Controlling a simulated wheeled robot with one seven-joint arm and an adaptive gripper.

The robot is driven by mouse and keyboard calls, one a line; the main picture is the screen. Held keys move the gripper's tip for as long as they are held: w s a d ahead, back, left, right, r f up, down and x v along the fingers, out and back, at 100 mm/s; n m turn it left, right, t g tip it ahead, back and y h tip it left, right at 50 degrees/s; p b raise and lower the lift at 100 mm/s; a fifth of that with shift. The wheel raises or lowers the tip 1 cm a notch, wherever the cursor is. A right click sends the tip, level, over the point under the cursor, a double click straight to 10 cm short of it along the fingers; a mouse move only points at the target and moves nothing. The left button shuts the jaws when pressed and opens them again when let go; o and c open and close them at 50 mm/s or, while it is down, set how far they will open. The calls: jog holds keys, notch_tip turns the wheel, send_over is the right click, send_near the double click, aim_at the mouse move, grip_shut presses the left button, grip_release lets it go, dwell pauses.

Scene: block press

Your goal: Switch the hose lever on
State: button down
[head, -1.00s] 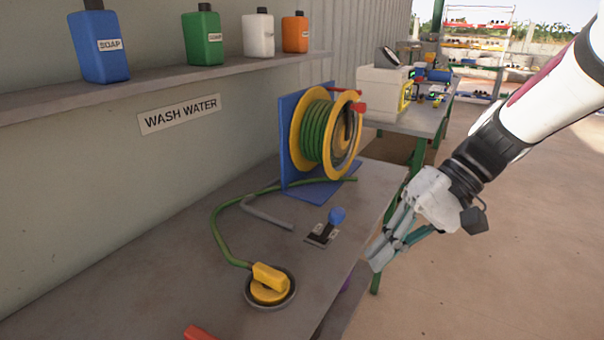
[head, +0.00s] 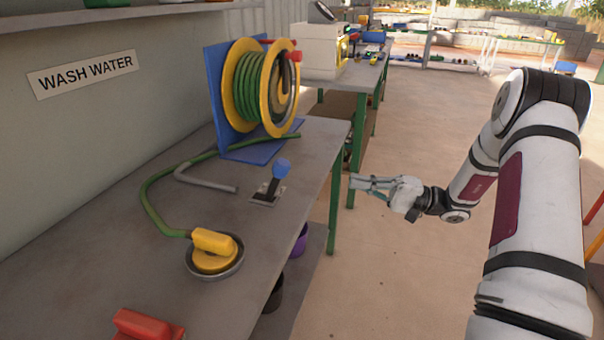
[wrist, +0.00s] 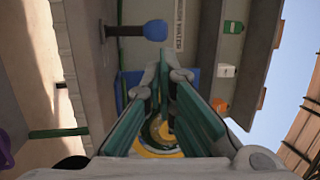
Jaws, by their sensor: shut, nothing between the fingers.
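The lever, a dark stem with a blue knob (head: 281,168) on a small flat base, stands on the grey workbench (head: 110,255), its stem close to upright. It shows near the top of the wrist view (wrist: 155,30), where its stem looks sideways. My gripper (head: 353,182) is shut and empty, to the right of the lever and past the bench's edge. It points left and is apart from the lever. Its fingers also show in the wrist view (wrist: 165,72). The green hose (head: 152,205) runs from the reel (head: 262,88) to a yellow-handled round fitting (head: 214,252).
A grey pipe piece (head: 205,182) lies left of the lever. A red object (head: 145,325) sits at the bench's near edge. The "WASH WATER" sign (head: 82,74) is on the wall. The floor (head: 400,280) right of the bench is clear.

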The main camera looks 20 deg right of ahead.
jog(key=shift+a, duration=0.1)
jog(key=x, duration=1.4)
jog(key=shift+b, duration=0.3)
jog(key=shift+a, duration=0.1)
jog(key=w+a+r+m+g+h+p, duration=0.1)
jog(key=w+a+r+g+h+p, duration=0.2)
jog(key=w+a+h, duration=0.4)
jog(key=a, duration=0.3)
jog(key=shift+r+g+p, duration=0.2)
jog(key=shift+g+p, duration=0.1)
jog(key=shift+p, duration=0.1)
jog(key=shift+w+a, duration=0.1)
jog(key=shift+w, duration=0.05)
dwell(0.4)
